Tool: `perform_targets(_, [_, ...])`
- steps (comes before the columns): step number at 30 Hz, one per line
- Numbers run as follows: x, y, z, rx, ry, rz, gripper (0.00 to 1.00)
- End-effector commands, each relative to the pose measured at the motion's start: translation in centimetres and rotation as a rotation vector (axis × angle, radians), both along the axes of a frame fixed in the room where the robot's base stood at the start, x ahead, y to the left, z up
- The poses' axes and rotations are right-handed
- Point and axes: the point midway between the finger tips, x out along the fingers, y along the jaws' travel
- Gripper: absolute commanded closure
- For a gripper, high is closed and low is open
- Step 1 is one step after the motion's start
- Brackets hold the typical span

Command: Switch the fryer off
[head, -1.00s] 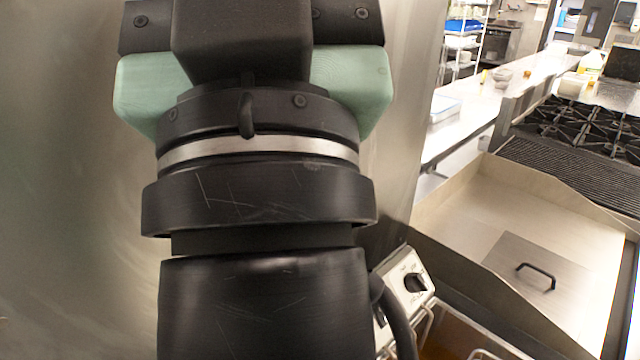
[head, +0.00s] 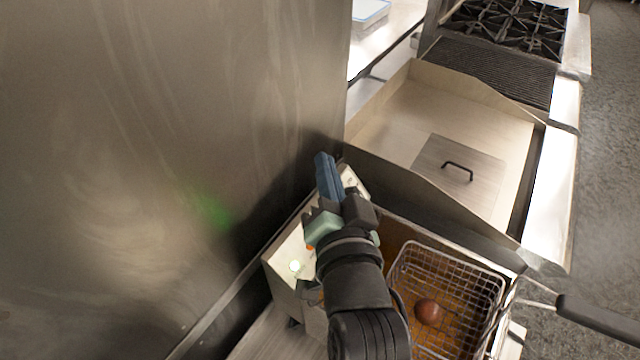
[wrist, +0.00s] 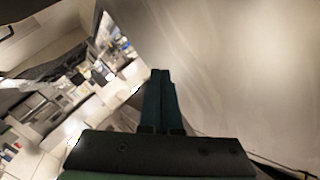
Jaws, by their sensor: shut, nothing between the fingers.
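The fryer (head: 285,268) stands at the bottom of the head view, with its light control panel along the steel wall. A round reddish item sits in its wire basket (head: 405,262). In the wrist view my shut fingers (wrist: 159,78) point toward the bare steel wall; the fryer is not visible there.
A steel wall (head: 170,130) rises close on the left. A flat griddle with a handled lid (head: 455,185) adjoins the fryer, with a burner range (head: 510,25) beyond. The basket's dark handle (head: 600,322) sticks out to the right. Floor is open at the far right.

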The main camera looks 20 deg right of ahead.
Motion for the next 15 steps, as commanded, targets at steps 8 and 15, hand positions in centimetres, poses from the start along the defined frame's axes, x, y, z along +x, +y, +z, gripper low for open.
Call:
perform_targets(8, [-7.0,-2.2,-12.0,0.396,0.252,-0.133,1.0])
perform_targets(15, [-8.2,-2.2,-13.9,0.457,0.281,-0.157,1.0])
